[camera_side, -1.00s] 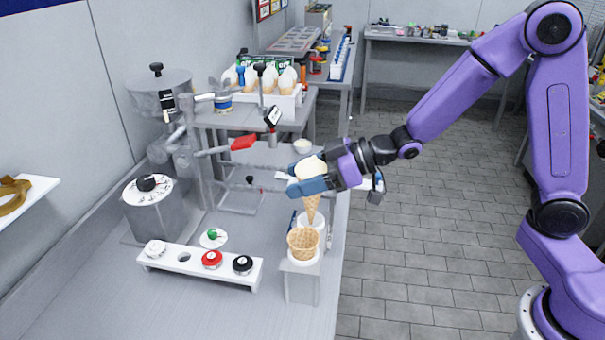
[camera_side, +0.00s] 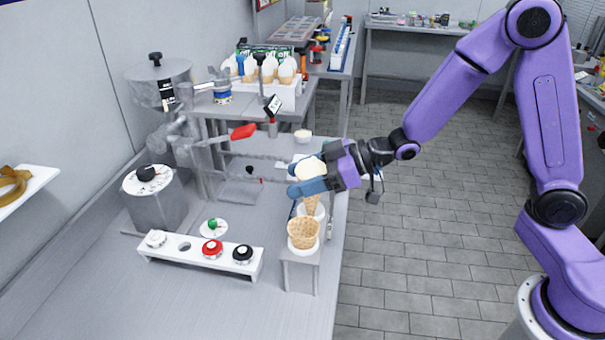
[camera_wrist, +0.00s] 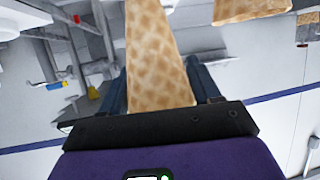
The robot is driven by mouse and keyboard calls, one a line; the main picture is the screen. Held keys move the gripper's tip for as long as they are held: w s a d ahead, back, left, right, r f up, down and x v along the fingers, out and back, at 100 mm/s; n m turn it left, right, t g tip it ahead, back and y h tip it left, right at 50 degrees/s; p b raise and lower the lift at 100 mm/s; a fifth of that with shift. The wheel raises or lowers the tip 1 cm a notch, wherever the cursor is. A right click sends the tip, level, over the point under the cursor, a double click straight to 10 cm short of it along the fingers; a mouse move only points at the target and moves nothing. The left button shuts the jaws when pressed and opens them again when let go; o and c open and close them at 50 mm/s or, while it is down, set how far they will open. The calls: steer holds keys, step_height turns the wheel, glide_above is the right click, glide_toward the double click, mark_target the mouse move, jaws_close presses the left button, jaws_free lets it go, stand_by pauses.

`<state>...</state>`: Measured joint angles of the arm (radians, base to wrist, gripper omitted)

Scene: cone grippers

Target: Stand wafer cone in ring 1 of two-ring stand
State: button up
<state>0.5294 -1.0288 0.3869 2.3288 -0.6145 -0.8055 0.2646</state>
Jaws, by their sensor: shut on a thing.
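My gripper (camera_side: 313,178), with blue fingers, is shut on a wafer cone (camera_side: 312,203) topped by a pale scoop-like ball (camera_side: 309,168). In the wrist view the held cone (camera_wrist: 158,60) stands between the fingers. Its lower tip is at the rear ring of the two-ring stand (camera_side: 300,277); whether it touches the ring is hidden. A wider wafer cone (camera_side: 303,232) stands in the front ring, and it also shows at the top of the wrist view (camera_wrist: 250,8). No ring number is legible.
A white rack (camera_side: 200,255) with white, red and black knobs is left of the stand. A green-knobbed disc (camera_side: 213,226) lies behind it. A grey machine with a red-handled lever (camera_side: 243,132) stands behind. A white holder with several cones (camera_side: 268,93) is farther back.

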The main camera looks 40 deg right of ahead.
steer(key=shift+f, duration=2.9)
steer(key=o, duration=0.8)
steer(key=shift+s+d, duration=0.1)
steer(key=v, duration=1.1)
steer(key=shift+s+d+r, duration=0.2)
steer(key=shift+d, duration=0.15)
